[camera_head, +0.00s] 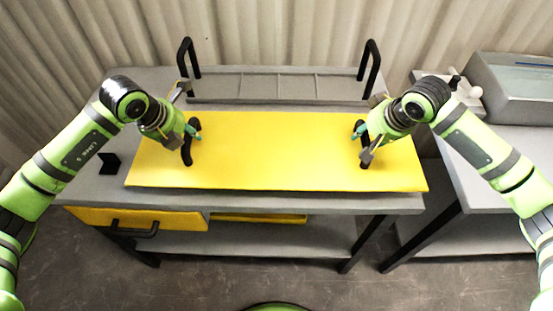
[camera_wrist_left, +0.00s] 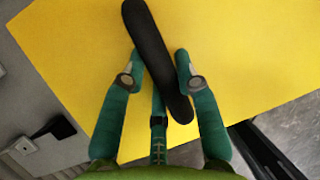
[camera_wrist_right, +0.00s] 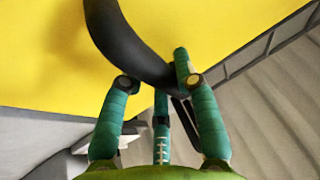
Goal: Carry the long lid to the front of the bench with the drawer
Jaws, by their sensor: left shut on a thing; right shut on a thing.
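The long lid (camera_head: 270,150) is a flat yellow panel with a black bar handle near each end. It lies lengthwise over the front part of the grey bench; I cannot tell whether it touches the top. My left gripper (camera_head: 190,133) is shut on the left handle (camera_head: 186,155), which runs between its fingers in the left wrist view (camera_wrist_left: 150,40). My right gripper (camera_head: 361,131) is shut on the right handle (camera_head: 364,160), also seen between the fingers in the right wrist view (camera_wrist_right: 125,45). The drawer (camera_head: 135,218), yellow-fronted with a black handle, is at the bench's front left.
A long grey divided tank (camera_head: 275,87) lies open behind the lid, with tall black handles (camera_head: 189,60) (camera_head: 371,65) at its ends. A small black object (camera_head: 109,163) stands left of the lid. A second bench with a grey tank (camera_head: 515,88) is at the right.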

